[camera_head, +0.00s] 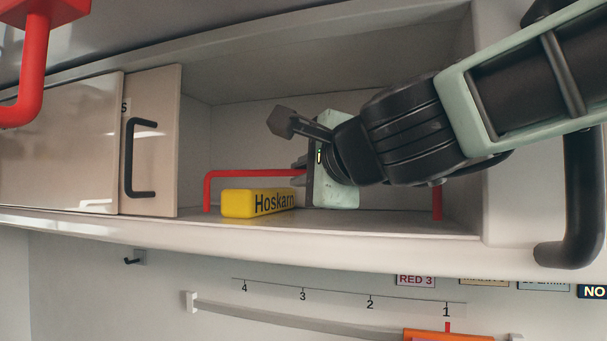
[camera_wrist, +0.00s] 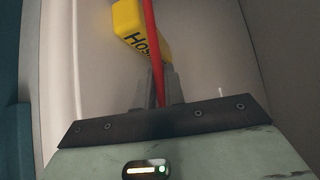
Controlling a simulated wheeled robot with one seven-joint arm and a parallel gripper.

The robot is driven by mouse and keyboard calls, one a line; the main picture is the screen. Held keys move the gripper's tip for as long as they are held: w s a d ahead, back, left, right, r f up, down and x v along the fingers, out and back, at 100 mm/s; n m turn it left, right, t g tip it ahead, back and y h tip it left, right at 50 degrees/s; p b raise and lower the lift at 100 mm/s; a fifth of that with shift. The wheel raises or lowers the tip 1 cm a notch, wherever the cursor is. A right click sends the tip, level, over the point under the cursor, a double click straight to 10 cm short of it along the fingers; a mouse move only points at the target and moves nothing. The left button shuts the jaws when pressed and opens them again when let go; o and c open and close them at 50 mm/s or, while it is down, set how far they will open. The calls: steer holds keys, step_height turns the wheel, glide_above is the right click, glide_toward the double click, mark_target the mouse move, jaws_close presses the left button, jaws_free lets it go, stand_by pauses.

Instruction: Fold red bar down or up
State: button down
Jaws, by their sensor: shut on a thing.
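The red bar (camera_head: 255,173) runs across the front of an open cabinet compartment and stands raised, with its left end bent down to the shelf edge. In the head view my gripper (camera_head: 301,172) reaches in from the right and hides the middle of the bar.
A sliding door (camera_head: 150,142) with a black handle is at the left. A black grab handle (camera_head: 583,200) is at the right. Another red bar (camera_head: 32,70) hangs at the upper left.

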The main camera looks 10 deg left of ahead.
steer(key=f+b, duration=0.1)
steer(key=b, duration=0.3)
steer(key=shift+s+n+t, duration=0.35)
steer(key=shift+n+t, duration=0.05)
steer(key=b, duration=0.3)
steer(key=s+n+t+y+b, duration=0.1)
steer(key=b, duration=0.2)
steer(key=shift+a+f+n, duration=0.15)
steer(key=shift+n, duration=0.15)
steer(key=shift+s+n+t+y+b, duration=0.3)
steer(key=shift+n+y+b, duration=0.15)
steer(key=shift+b, duration=0.75)
steer(key=shift+r, duration=0.25)
steer(key=c, duration=1.5)
jaws_free()
steer(key=shift+r, duration=0.1)
